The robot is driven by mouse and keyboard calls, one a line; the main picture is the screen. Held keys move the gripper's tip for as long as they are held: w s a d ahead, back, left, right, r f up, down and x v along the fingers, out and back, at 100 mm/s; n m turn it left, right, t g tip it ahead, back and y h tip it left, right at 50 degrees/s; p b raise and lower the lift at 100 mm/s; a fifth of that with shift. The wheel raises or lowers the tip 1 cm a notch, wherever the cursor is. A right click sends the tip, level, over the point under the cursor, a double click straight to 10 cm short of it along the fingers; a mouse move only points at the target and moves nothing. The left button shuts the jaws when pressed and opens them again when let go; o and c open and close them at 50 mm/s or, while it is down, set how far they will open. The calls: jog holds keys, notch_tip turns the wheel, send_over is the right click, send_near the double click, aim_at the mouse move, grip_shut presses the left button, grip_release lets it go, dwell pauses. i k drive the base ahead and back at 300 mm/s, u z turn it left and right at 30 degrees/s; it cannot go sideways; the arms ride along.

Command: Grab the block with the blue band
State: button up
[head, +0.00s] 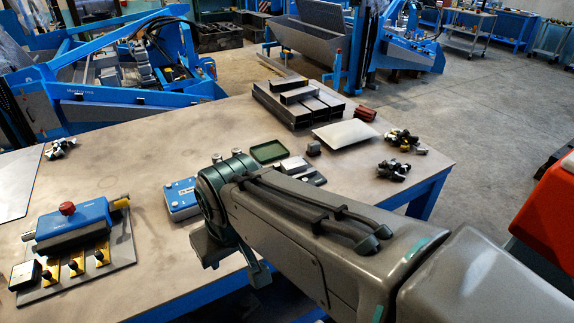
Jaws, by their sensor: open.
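My gripper (234,262) hangs at the front edge of the table (120,212), at the end of my arm, which reaches in from the lower right. Its two fingers point down and stand apart, with nothing visible between them. I cannot make out a block with a blue band. A small dark grey block (313,148) stands on the table beyond my arm, with no blue band visible on it. My arm and wrist hide part of the tabletop and its front edge.
A blue box (181,199) is just left of my wrist. A blue fixture (72,224) with a red knob stands at the left. A green tray (268,151), a pale plate (345,134) and stacked metal bars (298,103) lie behind. The table's middle left is clear.

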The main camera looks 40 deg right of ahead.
aim_at(289, 166)
jog(key=k, duration=1.3)
jog(key=z, duration=0.5)
jog(key=i, duration=0.6)
jog(key=z, duration=0.5)
jog(key=i, duration=1.15)
jog(key=u, duration=0.35)
